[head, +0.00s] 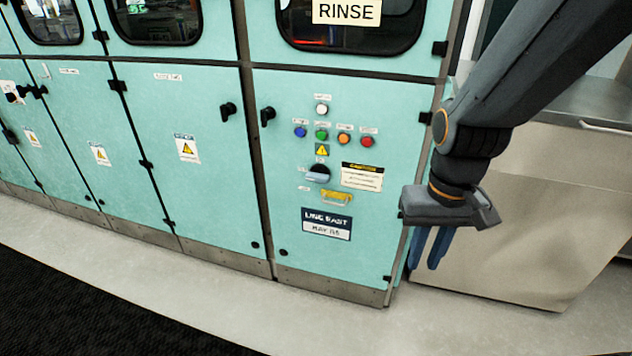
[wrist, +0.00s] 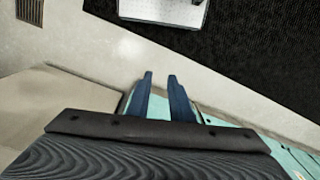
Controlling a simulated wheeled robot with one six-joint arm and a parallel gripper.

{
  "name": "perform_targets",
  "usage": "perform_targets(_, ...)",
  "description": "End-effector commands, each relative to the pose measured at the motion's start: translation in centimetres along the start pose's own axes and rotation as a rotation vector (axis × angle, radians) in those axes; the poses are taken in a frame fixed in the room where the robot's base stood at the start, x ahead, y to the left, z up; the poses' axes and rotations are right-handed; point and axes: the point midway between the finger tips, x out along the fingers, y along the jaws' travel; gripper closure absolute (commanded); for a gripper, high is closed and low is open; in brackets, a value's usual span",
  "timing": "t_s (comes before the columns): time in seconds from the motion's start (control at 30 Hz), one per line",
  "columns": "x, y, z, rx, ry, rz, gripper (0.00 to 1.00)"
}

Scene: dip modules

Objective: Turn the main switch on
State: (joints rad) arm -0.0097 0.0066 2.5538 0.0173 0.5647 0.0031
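The main switch is not clearly labelled for me; a dark rotary knob with a light handle (head: 317,174) sits on the turquoise cabinet panel (head: 270,215) in the head view, below the coloured buttons. Its small labels are too small to read. My gripper (head: 430,262) hangs pointing down to the right of the panel, near the cabinet's right edge and apart from the knob. In the wrist view its two blue fingers (wrist: 160,84) stand a little apart with nothing between them. The knob does not show in the wrist view.
White, blue, green, orange and red buttons (head: 322,135) sit above the knob. A yellow handle-like part (head: 337,197) is below it. A beige cabinet (head: 520,240) stands behind my gripper. The pale floor (head: 200,270) in front is clear, with a black mat (head: 70,310) at left.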

Motion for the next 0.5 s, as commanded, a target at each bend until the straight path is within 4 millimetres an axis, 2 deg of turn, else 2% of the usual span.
perform_targets(0.03, 0.4, -0.5, -1.1, -0.003, 0.02, -0.006, 0.71)
perform_targets(0.07, 0.8, -0.9, -2.0, -0.003, 0.039, -0.012, 0.66)
perform_targets(0.17, 2.3, -3.1, -6.6, -0.001, 0.139, -0.04, 0.49)
perform_targets(0.33, 5.3, -8.2, -16.6, 0.026, 0.377, -0.084, 0.21)
perform_targets(0.5, 7.9, -12.7, -25.2, 0.069, 0.619, -0.094, 0.2)
